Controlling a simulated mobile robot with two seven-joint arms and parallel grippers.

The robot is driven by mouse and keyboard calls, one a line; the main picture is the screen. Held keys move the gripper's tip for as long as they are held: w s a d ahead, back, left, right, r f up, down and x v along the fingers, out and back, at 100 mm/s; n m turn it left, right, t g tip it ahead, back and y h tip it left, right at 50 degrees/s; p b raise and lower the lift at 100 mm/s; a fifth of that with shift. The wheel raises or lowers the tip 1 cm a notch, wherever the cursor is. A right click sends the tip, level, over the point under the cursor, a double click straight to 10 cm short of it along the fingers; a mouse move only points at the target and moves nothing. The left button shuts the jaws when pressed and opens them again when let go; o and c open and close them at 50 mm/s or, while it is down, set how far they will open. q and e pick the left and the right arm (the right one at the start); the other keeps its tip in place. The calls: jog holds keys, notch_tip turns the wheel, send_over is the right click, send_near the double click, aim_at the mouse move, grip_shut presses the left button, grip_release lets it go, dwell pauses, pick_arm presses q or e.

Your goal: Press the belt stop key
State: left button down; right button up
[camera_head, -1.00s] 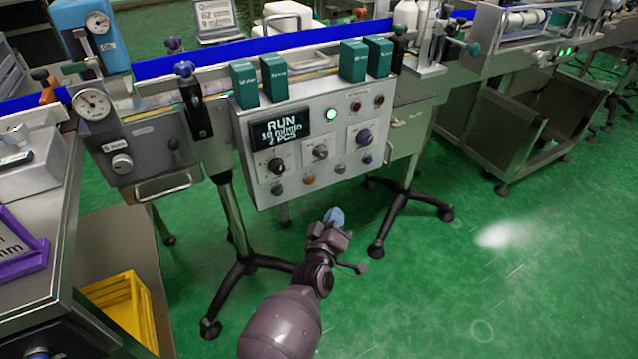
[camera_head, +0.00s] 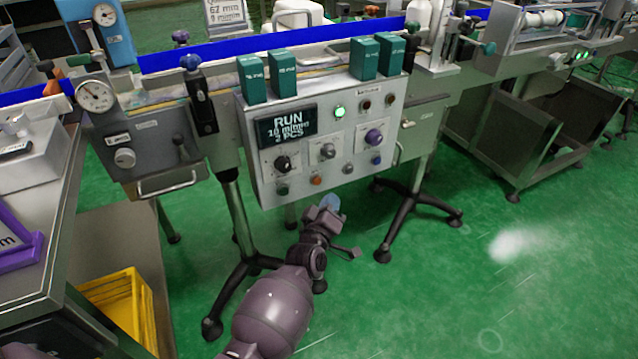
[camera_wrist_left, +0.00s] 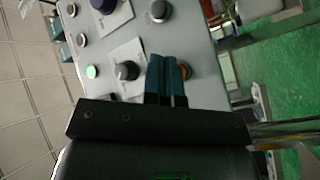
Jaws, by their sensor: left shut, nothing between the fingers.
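The control panel (camera_head: 300,160) is a light grey box on the conveyor side, with a screen reading RUN and a lit green lamp (camera_head: 340,112). Its bottom row has a dark green key (camera_head: 282,189), an orange key (camera_head: 316,180), a grey key (camera_head: 348,168) and a blue key (camera_head: 376,159). I cannot read which is belt stop. My left gripper (camera_head: 331,203) is shut and empty, just below and right of the orange key in the head view. In the left wrist view its fingers (camera_wrist_left: 168,80) partly cover the orange key (camera_wrist_left: 185,70); contact cannot be told. My right gripper is out of view.
A black knob (camera_head: 283,163), a grey knob (camera_head: 328,150) and a purple knob (camera_head: 374,137) stick out above the keys. Green blocks (camera_head: 284,73) stand along the panel's top. A yellow crate (camera_head: 122,305) is at lower left. Open green floor lies right of my arm.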

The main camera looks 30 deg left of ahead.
aim_at(317, 181)
pick_arm(q)
jog(key=shift+w+a, duration=1)
jog(key=shift+a, duration=0.25)
jog(key=shift+w+a, duration=0.1)
jog(key=shift+a, duration=0.05)
dwell(1.2)
jog(key=shift+w+a, duration=0.2)
jog(key=shift+w+a, duration=0.2)
jog(key=shift+a, duration=0.15)
dwell(1.1)
jog(key=shift+s+d, duration=0.5)
jog(key=shift+d, duration=0.15)
